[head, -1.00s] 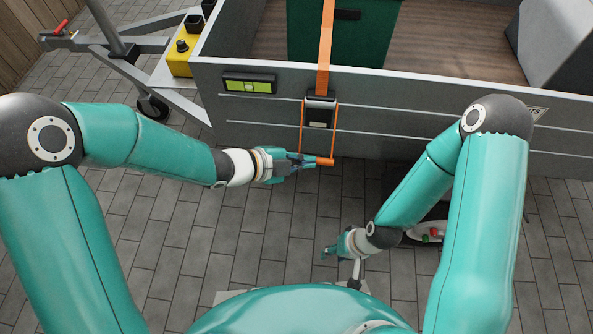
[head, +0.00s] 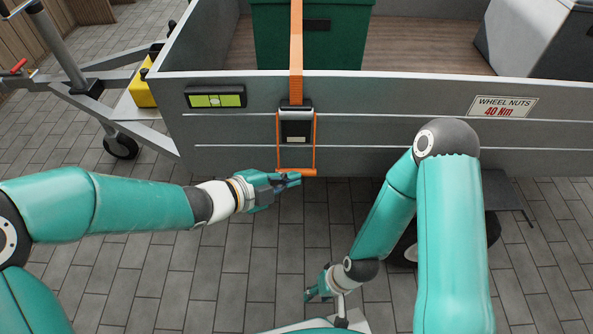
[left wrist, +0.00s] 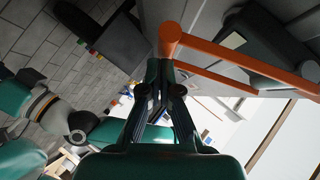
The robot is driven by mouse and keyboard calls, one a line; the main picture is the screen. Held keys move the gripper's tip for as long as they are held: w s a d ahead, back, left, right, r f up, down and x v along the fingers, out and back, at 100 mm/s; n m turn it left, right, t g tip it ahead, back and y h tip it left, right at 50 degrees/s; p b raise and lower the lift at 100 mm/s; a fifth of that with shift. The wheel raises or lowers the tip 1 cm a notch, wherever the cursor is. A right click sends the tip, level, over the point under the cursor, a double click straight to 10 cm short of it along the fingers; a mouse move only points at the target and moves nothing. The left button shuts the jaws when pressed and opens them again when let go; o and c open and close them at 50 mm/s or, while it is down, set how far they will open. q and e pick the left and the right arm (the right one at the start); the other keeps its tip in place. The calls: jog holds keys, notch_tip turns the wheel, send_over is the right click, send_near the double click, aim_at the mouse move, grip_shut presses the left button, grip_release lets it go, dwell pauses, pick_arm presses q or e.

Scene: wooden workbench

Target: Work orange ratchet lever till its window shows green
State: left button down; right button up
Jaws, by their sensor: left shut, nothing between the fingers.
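The orange ratchet lever (head: 314,145) is a U-shaped frame hanging down the trailer's side wall, its crossbar at the bottom. Its dark ratchet body (head: 296,108) sits above at the end of an orange strap (head: 296,50). A pale rectangle shows on the ratchet; I see no green in it. My left gripper (head: 294,180) is shut and empty, its tips at the crossbar's left part; contact is unclear. In the left wrist view the lever (left wrist: 215,50) passes just beyond the closed fingertips (left wrist: 160,68). My right gripper (head: 312,294) hangs low, far from the lever; its fingers are too small to judge.
The grey trailer wall (head: 380,130) carries a green-yellow level (head: 215,97) left of the ratchet and a wheel-nut sign (head: 503,106) at right. A green box (head: 340,45) stands inside the trailer. Paving (head: 245,265) lies open below the left gripper.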

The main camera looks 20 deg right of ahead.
dwell(0.3)
pick_arm(q)
jog(key=s+d+p+v, duration=0.1)
jog(key=p+v, duration=0.3)
jog(key=v, duration=0.8)
jog(key=shift+s+a+r, duration=0.2)
jog(key=shift+s, duration=0.75)
pick_arm(e)
jog(key=r, duration=0.4)
jog(key=shift+s+a, duration=0.2)
jog(key=shift+s, duration=0.05)
jog(key=shift+o, duration=0.3)
